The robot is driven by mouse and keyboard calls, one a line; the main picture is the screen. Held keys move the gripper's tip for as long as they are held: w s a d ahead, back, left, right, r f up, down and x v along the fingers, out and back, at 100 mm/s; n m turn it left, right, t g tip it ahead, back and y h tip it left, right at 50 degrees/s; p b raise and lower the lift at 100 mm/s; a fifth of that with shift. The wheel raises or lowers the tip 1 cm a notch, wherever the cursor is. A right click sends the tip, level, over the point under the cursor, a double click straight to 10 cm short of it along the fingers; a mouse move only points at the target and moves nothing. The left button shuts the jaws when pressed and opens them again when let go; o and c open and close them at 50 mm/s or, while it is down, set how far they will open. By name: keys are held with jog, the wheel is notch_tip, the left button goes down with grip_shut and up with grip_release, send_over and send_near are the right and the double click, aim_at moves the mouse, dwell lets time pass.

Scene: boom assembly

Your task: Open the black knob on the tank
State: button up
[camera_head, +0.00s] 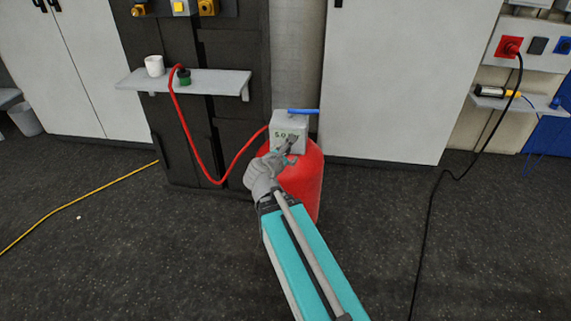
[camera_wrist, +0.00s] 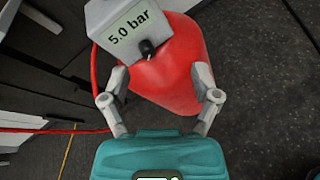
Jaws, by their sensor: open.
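The red tank (camera_head: 305,185) stands on the floor in front of the dark cabinet. A grey box on top of it reads "5.0 bar" in the wrist view (camera_wrist: 128,28). The black knob (camera_wrist: 148,48) sticks out at the lower edge of that box's face. In the head view my gripper mostly hides the knob. My gripper (camera_wrist: 160,88) is open and empty, its fingers spread wide. In the wrist view the knob lies ahead of the fingers, roughly between them and a little left of middle, apart from both. My gripper also shows in the head view (camera_head: 285,148), in front of the tank's top.
A blue handle (camera_head: 303,111) sits on top of the grey box. A red hose (camera_head: 190,135) runs from the tank to a shelf (camera_head: 215,82) with a white cup (camera_head: 154,66). A yellow cable (camera_head: 80,203) and a black cable (camera_head: 430,210) lie on the floor.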

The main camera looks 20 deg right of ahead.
aim_at(285, 153)
jog(key=w+a+f+n+t+b, duration=0.1)
jog(key=w+f+n+t+b, duration=0.2)
jog(key=f+n+b, duration=0.8)
jog(key=shift+w+f+n+t+b, duration=0.15)
jog(key=shift+f+n+t+b, duration=0.55)
jog(key=shift+b, duration=1.95)
jog(key=shift+w+r+t, duration=0.15)
jog(key=shift+r+t, duration=0.15)
jog(key=shift+r, duration=0.05)
jog(key=shift+x, duration=6.7)
jog(key=c, duration=1)
jog(key=shift+a, duration=0.25)
grip_shut()
jog(key=shift+d, duration=0.15)
